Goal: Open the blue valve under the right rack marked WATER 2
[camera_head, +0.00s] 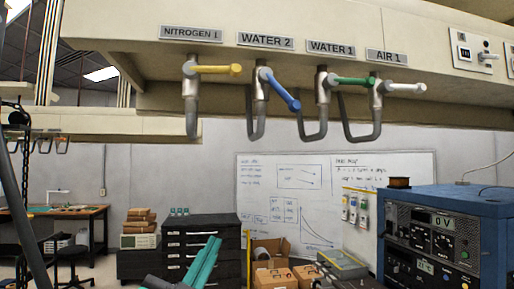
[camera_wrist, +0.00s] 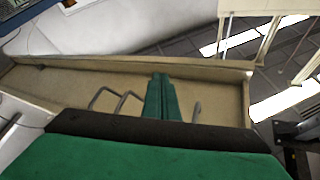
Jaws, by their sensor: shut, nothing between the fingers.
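The blue valve handle (camera_head: 278,88) hangs under the rack's front edge, below the plate marked WATER 2 (camera_head: 266,41). It slants down to the right, while its neighbours lie nearly level. A grey bent pipe (camera_head: 257,122) drops below it. My gripper (camera_head: 212,246) is at the bottom of the head view, well below the valve and to its left, touching nothing there. In the wrist view its green fingers (camera_wrist: 160,82) are together and empty, pointing toward the rack's underside. The blue handle cannot be made out in that view.
The yellow NITROGEN 1 handle (camera_head: 216,69) is close left; the green WATER 1 handle (camera_head: 354,81) and white AIR 1 handle (camera_head: 404,87) are right. Bent pipes hang below the rack (camera_wrist: 220,96). A blue instrument unit (camera_head: 450,205) stands lower right. Space below the valves looks free.

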